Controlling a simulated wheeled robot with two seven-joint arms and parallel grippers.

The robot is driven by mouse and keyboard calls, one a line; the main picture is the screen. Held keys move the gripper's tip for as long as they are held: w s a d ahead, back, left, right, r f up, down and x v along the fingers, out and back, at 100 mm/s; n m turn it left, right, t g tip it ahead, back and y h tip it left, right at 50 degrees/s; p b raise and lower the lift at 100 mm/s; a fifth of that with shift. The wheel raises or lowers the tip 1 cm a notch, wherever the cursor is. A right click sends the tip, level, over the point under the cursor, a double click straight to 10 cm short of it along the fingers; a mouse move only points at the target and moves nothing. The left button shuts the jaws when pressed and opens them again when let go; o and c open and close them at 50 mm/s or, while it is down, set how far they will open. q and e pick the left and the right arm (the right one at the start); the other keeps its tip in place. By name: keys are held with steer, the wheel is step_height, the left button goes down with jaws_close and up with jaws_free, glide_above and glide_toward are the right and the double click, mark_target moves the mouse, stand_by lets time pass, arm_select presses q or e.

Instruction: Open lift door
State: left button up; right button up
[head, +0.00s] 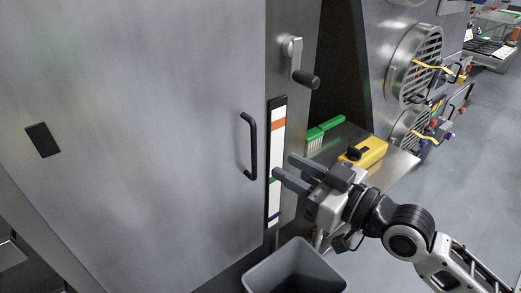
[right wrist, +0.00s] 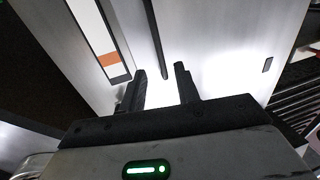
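The lift door (head: 150,130) is a large grey metal panel filling the left of the head view, and it looks closed. Its upright black bar handle (head: 248,146) is near the door's right edge. My right gripper (head: 284,166) is open and empty, to the right of the handle and apart from it in the head view. In the right wrist view the handle (right wrist: 155,40) lies ahead, in line with the gap between the fingers (right wrist: 160,72). My left gripper is not in view.
A striped label strip (head: 278,150) and a crank lever (head: 297,60) are on the panel right of the door. A grey bin (head: 293,270) stands below. A yellow box (head: 370,152) and green brushes (head: 325,127) lie on a metal shelf. Floor at right is clear.

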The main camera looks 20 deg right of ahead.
mark_target(256, 151)
steer(key=x, duration=0.8)
steer(key=shift+s, duration=0.1)
jaws_close()
